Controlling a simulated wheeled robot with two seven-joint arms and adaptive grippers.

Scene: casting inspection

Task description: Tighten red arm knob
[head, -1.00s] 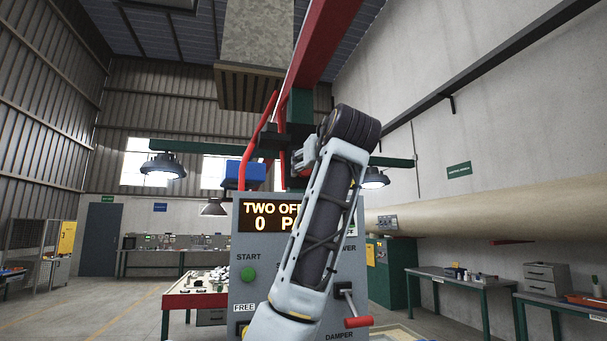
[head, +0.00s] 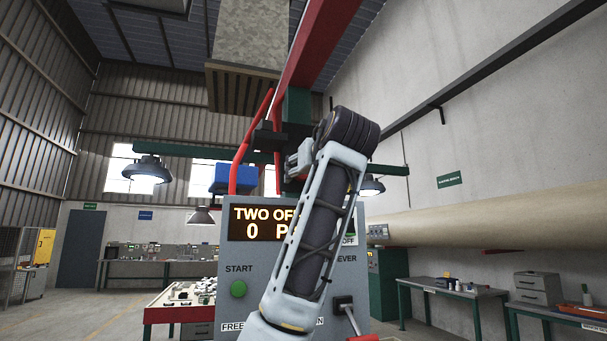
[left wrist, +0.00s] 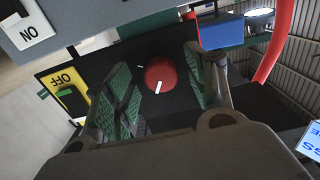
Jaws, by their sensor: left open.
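The red arm knob (left wrist: 161,75), round with a white mark on its face, sits on a black plate in the left wrist view. My left gripper (left wrist: 157,68) is open, its two green-padded fingers on either side of the knob. In the head view my left gripper (head: 299,161) is up beside the green post, above the grey control panel (head: 239,262). The knob does not show there. My right gripper is in neither view.
The panel has a lit display (head: 258,222), a green start button (head: 238,289) and a red-handled lever (head: 362,338) low on its right. A blue box (head: 233,179) and red curved tubes stand close left of the gripper. A red beam (head: 322,52) runs overhead.

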